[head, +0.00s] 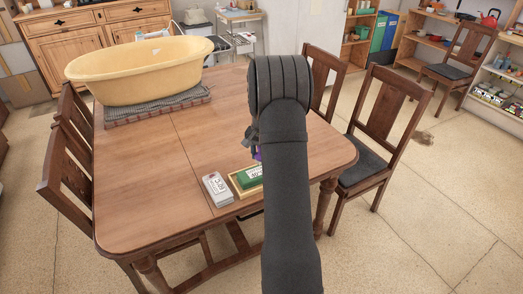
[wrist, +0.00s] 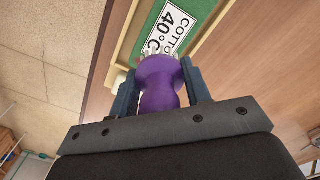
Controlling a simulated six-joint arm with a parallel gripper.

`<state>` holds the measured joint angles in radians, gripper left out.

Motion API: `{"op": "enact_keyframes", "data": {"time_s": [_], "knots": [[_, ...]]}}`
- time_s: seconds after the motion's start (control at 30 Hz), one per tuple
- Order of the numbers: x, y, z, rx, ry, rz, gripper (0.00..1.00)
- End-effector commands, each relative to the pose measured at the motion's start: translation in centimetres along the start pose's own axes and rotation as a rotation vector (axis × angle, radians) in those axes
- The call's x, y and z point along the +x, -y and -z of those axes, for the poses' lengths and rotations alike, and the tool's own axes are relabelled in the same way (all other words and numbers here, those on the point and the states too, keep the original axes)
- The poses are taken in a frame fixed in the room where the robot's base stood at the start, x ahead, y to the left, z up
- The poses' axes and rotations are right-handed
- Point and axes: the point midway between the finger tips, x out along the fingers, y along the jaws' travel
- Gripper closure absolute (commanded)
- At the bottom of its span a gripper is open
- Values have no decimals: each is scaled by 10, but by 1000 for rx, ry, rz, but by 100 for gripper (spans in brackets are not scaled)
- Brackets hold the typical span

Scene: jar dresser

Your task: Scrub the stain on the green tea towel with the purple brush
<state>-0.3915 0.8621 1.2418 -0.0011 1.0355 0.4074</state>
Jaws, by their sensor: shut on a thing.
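In the wrist view my gripper (wrist: 160,90) is shut on the purple brush (wrist: 160,85), with one finger on each side of its handle. The brush's pale bristles point toward the green tea towel (wrist: 148,30), which carries a white label reading "COTTON 40°C". I cannot tell whether the bristles touch the towel. In the head view the green towel (head: 250,176) lies in a shallow wooden tray (head: 237,190) near the table's front edge. My arm hides part of it and nearly all of the brush; a bit of purple (head: 257,153) shows.
A white and grey labelled box (head: 217,189) lies just left of the tray. A large yellow tub (head: 140,69) stands on a grey mat (head: 165,106) at the back left of the wooden table (head: 150,170). Chairs stand at both sides. The table's middle is clear.

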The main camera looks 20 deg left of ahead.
Motion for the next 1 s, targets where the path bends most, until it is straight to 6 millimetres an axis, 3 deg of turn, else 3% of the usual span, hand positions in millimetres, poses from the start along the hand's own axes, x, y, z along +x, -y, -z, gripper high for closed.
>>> {"op": "enact_keyframes", "data": {"time_s": [0.47,1.0], "knots": [[46,0,0,0,1,-1,83],[49,-34,35,1,0,0,82]]}}
